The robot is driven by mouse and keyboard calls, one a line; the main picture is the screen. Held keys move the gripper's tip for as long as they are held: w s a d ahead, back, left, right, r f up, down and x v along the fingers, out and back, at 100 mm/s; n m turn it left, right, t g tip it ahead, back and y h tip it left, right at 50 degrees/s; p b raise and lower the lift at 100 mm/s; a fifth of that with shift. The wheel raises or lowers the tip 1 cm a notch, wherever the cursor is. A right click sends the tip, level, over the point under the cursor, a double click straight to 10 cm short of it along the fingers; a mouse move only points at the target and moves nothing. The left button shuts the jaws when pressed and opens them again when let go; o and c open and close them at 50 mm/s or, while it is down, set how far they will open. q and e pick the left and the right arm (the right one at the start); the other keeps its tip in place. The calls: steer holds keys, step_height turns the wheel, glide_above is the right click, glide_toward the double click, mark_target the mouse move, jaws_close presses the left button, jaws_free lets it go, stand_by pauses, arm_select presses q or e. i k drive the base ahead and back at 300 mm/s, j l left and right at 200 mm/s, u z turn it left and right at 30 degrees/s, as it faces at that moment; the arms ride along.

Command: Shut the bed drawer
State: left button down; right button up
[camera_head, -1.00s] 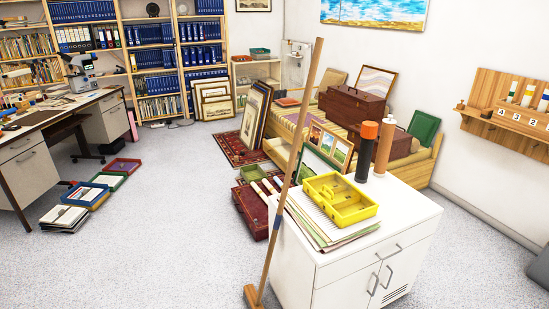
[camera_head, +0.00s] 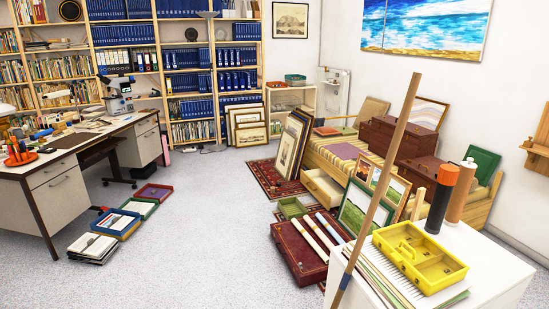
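The bed (camera_head: 344,156) is a low wooden frame along the right wall, with boxes and pictures on top. Its drawer (camera_head: 323,188) is a light wooden box standing pulled out of the bed's front side, low near the floor. The drawer's near end is partly hidden by framed pictures leaning at the bed. Neither of my grippers shows in the head view.
A white cabinet (camera_head: 504,266) with a yellow tray (camera_head: 420,256) and a leaning broom handle (camera_head: 388,168) stands at the near right. A red case (camera_head: 296,250) with rolled papers and a green box (camera_head: 292,208) lie before the drawer. Framed prints (camera_head: 292,146) lean beyond it.

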mark_target(336, 184)
steer(key=i+j+u, duration=0.65)
steer(key=i, duration=0.25)
steer(key=i+j+u, duration=0.1)
steer(key=i+u, duration=0.2)
steer(key=i, duration=0.2)
steer(key=i+z, duration=0.15)
steer(key=i, duration=0.4)
steer(key=i+z, duration=0.2)
steer(key=i, duration=0.4)
steer(key=i+z, duration=0.15)
steer(key=i, duration=0.4)
steer(key=i+j+z, duration=0.15)
steer(key=i, duration=0.4)
steer(key=i+z, duration=0.15)
steer(key=i, duration=1.6)
steer(key=i+z, duration=0.35)
steer(key=i+j+z, duration=0.2)
steer(key=z, duration=0.15)
steer(key=i+j+z, duration=0.35)
steer(key=l, duration=0.1)
